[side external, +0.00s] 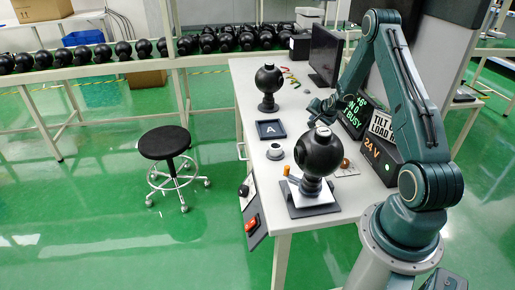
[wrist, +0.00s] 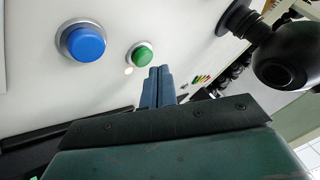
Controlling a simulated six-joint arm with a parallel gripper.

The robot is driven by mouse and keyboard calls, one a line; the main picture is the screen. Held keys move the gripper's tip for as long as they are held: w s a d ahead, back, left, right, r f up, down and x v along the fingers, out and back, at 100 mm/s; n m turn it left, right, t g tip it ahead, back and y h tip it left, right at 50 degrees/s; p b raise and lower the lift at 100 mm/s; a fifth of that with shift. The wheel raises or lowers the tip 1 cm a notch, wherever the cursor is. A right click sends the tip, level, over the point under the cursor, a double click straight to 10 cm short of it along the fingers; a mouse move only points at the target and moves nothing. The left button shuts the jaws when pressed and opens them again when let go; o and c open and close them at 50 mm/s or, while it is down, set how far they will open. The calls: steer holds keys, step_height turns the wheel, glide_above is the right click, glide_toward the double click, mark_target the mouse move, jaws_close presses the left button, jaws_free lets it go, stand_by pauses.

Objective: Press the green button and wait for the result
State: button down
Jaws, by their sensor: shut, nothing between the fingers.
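The green button (wrist: 142,55), a domed cap in a silver ring, is in the upper middle of the wrist view on a white surface. My gripper (wrist: 159,70) is shut and empty, its two blue fingers together. The fingertips appear just below and right of the button in that view, apart from it in the picture; how far above the surface they are I cannot tell. In the side view my gripper (side external: 318,112) hangs over the white table (side external: 258,100), and I cannot make out the green button there. A display (side external: 354,112) beside the arm shows green text including "BUSY".
A larger blue button (wrist: 84,42) is left of the green one. A black gimbal camera (side external: 320,155) stands on the near table end, another (side external: 268,78) at the back. A tray marked A (side external: 270,129) lies between. Boxes reading "TILT LOAD" (side external: 382,126) and "24 V" (side external: 372,150) stand right.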

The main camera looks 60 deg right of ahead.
steer(key=shift+r, duration=0.1)
steer(key=shift+r, duration=2.45)
